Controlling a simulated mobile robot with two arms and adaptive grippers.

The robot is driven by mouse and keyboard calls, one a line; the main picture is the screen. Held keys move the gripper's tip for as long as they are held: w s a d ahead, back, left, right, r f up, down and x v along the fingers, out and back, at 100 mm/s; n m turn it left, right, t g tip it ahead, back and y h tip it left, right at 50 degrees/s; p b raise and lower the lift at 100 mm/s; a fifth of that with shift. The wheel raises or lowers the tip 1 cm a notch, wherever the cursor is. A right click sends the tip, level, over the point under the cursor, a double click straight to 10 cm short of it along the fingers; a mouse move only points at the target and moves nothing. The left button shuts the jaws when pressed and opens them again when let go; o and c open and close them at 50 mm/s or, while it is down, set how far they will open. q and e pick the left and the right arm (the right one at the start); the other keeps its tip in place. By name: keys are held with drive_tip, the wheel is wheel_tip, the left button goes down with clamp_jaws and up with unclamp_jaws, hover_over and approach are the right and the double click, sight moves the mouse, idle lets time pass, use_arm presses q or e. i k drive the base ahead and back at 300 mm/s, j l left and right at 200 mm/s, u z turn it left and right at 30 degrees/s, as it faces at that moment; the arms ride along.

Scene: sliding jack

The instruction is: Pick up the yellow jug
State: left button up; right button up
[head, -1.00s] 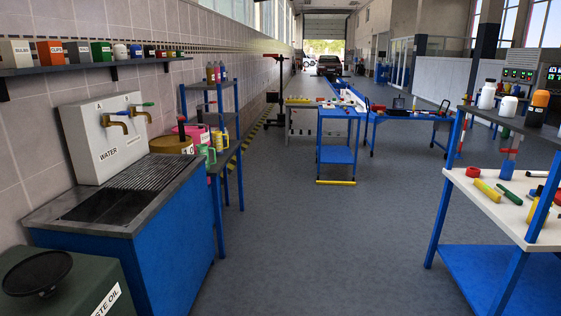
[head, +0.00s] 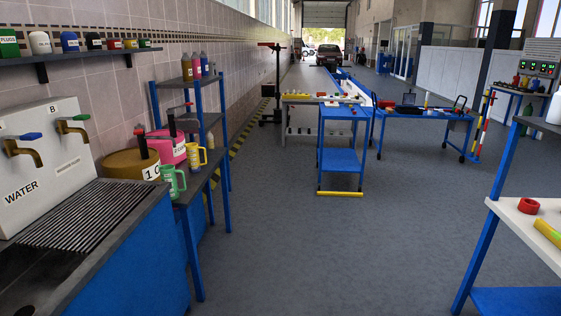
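A yellow jug (head: 195,155) with a pale label stands on the lower shelf of a blue-legged rack at the left, in the head view. A green jug (head: 172,183) stands in front of it, nearer to me. A pink drum (head: 168,148) and a brown-yellow drum (head: 130,164) stand behind the jugs, toward the wall. Neither of my grippers shows in this view.
A blue sink cabinet (head: 125,262) with a wall tap unit (head: 42,165) is close on the left. A white-topped bench (head: 535,235) stands on the right. The grey floor (head: 330,255) between is clear. A blue trolley (head: 340,160) stands ahead.

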sight(194, 164)
drive_tip(key=i+u, duration=0.1)
drive_tip(key=i, duration=0.9)
drive_tip(key=i+l+u, duration=0.1)
drive_tip(key=i, duration=0.9)
drive_tip(key=i+u, duration=0.4)
drive_tip(key=i+l+u, duration=0.15)
drive_tip(key=i+u, duration=0.2)
drive_tip(key=i, duration=0.2)
drive_tip(key=i+l+u, duration=0.25)
drive_tip(key=i+u, duration=0.15)
drive_tip(key=i, duration=0.05)
